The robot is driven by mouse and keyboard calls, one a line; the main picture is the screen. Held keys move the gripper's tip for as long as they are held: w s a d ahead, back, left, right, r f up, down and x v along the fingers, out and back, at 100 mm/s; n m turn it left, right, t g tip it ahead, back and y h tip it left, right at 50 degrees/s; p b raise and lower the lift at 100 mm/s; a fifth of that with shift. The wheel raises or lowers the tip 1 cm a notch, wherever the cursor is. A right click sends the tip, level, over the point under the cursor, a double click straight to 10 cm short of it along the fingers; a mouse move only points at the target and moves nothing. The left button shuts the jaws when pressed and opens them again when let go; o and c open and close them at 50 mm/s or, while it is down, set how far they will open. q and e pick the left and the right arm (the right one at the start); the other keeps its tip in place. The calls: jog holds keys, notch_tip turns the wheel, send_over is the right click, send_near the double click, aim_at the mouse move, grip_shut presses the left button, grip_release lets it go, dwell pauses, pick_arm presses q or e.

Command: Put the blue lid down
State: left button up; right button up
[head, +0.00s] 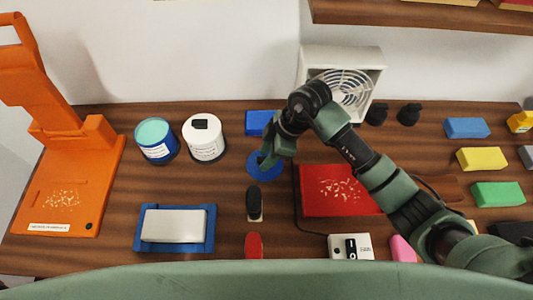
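The blue lid (261,172) is a round blue disc near the middle of the counter, level with the table as far as I can see. My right gripper (265,160) is right over it, pointing down, with a green fingertip overlapping the lid's upper part. The hand hides most of the fingers, so I cannot tell whether they are shut on the lid or whether the lid touches the wood. My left gripper is not in view.
A blue can (157,152) and a white can (204,152) stand to the left. A blue block (258,122) lies behind the lid, a black-topped stamp (254,197) in front, and a red mat (315,203) to the right. A fan (376,62) stands at the back.

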jog(key=b+v, duration=0.1)
jog(key=v, duration=1.1)
jog(key=shift+s, duration=0.15)
dwell(0.4)
